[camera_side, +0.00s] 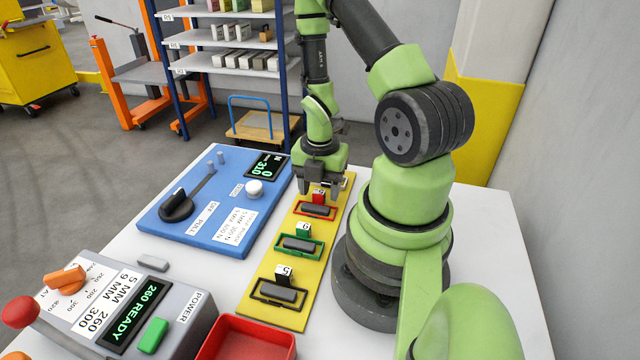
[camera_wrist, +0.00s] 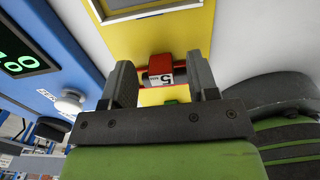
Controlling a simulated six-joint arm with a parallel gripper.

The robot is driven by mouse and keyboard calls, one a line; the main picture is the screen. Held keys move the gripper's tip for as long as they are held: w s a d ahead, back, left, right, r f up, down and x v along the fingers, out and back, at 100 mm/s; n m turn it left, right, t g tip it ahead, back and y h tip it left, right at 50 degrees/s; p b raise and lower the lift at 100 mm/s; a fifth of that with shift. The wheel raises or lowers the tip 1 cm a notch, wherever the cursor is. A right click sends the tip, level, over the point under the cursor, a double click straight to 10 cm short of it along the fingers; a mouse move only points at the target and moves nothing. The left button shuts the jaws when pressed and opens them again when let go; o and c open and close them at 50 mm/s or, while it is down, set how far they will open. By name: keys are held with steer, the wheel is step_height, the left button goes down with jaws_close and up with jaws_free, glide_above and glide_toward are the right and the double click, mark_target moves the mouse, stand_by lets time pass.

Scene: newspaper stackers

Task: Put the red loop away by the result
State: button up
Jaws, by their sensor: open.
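The red loop (camera_side: 314,209) is a red frame around a grey bar, with a small numbered tag on it, at the far end of a yellow board (camera_side: 262,287). In the wrist view its red piece (camera_wrist: 160,65) carries a white label with a 5. My gripper (camera_side: 321,190) is open above the red loop, fingers pointing down. In the wrist view the fingers (camera_wrist: 160,80) stand on either side of the red piece, with gaps. Whether they touch it is unclear. A blue tester panel (camera_side: 218,205) has a lit display (camera_side: 264,165), a black knob and a white button.
A green loop (camera_side: 299,244) and a black loop (camera_side: 278,293) lie nearer on the yellow board. A red tray (camera_side: 247,342) is at the front. A grey sealer box (camera_side: 125,315) has a display reading 260 READY. A loose grey block (camera_side: 153,262) lies on the white table (camera_side: 340,330).

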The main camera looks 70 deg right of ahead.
steer(key=shift+r, duration=0.15)
step_height(320, 180, up, 17)
stand_by(1.0)
stand_by(0.5)
steer(key=a+r+m+t+y, duration=0.1)
steer(key=a+r+m+t, duration=0.2)
steer(key=a+r+m, duration=0.3)
steer(key=s+a+r+m+t+y, duration=0.1)
steer(key=a+r+m+t, duration=0.3)
steer(key=a+m, duration=0.7)
steer(key=shift+a+r+m, duration=0.2)
steer(key=shift+r+m, duration=0.85)
steer(key=shift+m, duration=1.45)
